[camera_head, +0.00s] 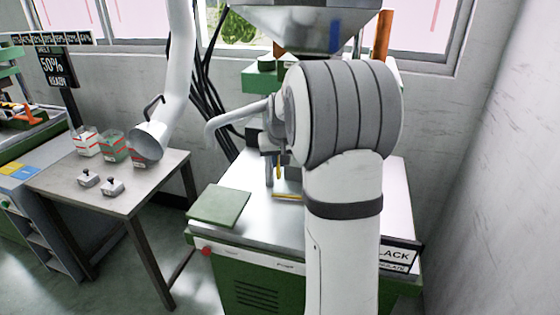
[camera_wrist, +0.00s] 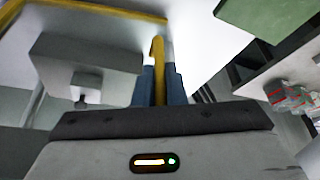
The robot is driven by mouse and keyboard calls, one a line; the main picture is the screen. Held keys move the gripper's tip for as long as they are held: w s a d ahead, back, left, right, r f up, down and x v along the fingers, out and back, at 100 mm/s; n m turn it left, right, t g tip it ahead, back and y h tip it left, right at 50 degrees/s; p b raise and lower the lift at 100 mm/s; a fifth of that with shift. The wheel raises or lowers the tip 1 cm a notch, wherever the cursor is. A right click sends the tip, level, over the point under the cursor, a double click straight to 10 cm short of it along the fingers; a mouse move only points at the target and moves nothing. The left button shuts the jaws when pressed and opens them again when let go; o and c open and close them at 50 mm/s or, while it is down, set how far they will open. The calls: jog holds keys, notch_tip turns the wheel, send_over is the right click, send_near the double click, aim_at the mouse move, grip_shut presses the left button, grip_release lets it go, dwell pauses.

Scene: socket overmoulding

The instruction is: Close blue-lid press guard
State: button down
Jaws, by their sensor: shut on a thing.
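The press stands in the middle of the head view, a green cabinet with a pale top, partly hidden behind my arm. The press guard shows as a yellow-edged frame (camera_wrist: 95,10) across the upper left of the wrist view; a short yellow edge (camera_head: 288,197) also shows in the head view. A yellow bar (camera_wrist: 158,60) runs from it between the two blue fingertips of my gripper (camera_wrist: 159,88). My gripper is shut on this bar. In the head view my gripper (camera_head: 278,172) is small and partly hidden by my arm. No blue lid can be made out.
A green plate (camera_head: 219,205) lies at the front left of the press top. A side table (camera_head: 130,195) at left holds several boxes and two small metal parts (camera_head: 112,187). A white duct (camera_head: 178,70) hangs above it. A hopper (camera_head: 295,25) is overhead.

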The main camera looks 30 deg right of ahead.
jog(key=shift+w, duration=0.1)
jog(key=c, duration=1.5)
grip_release()
jog(key=shift+r, duration=0.45)
jog(key=s+a, duration=0.1)
jog(key=s, duration=0.3)
jog(key=s+a+b, duration=0.1)
jog(key=s, duration=0.3)
jog(key=s+a+b, duration=0.1)
jog(key=s, duration=0.3)
jog(key=shift+a+r, duration=0.1)
jog(key=shift+a, duration=0.1)
